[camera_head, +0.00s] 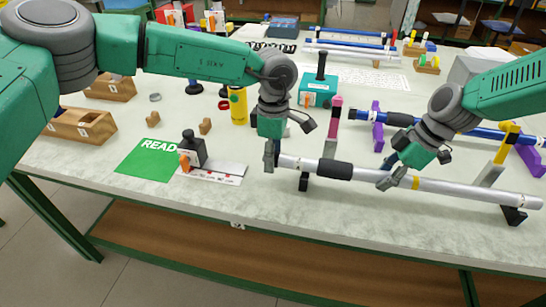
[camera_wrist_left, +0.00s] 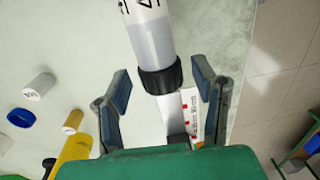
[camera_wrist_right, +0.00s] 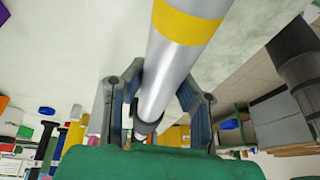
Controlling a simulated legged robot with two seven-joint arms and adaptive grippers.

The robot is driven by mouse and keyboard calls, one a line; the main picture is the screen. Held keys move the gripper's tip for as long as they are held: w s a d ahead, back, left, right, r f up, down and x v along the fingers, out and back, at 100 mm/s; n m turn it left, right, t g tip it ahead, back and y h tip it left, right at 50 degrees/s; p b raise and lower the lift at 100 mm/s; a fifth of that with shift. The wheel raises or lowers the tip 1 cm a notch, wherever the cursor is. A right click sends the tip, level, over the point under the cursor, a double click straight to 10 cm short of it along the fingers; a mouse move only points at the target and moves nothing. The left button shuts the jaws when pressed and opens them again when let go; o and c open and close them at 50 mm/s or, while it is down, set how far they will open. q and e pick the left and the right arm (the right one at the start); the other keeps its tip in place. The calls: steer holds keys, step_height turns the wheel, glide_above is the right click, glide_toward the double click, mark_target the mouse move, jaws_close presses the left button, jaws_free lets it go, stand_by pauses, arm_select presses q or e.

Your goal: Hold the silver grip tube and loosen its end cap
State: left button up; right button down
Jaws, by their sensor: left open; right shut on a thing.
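The silver grip tube (camera_head: 455,190) lies across the front right of the table, with a black sleeve (camera_head: 335,169) and a yellow band (camera_head: 415,183). My right gripper (camera_head: 391,180) is shut on the tube between sleeve and band; the right wrist view shows the tube (camera_wrist_right: 172,75) between its fingers. My left gripper (camera_head: 271,157) is at the tube's left end. In the left wrist view its fingers are open, one on each side of the black end cap (camera_wrist_left: 161,78), with gaps showing. In the head view the cap is mostly hidden by this gripper.
Black supports (camera_head: 304,182) (camera_head: 514,215) stand under the tube. A blue tube (camera_head: 365,116) lies behind. The front left table edge is clear.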

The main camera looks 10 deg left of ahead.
arm_select(q)
steer(key=shift+f, duration=0.35)
jaws_close()
steer(key=shift+g, duration=0.3)
steer(key=shift+w+g, duration=0.1)
steer(key=shift+g, duration=0.9)
jaws_free()
steer(key=shift+r, duration=0.1)
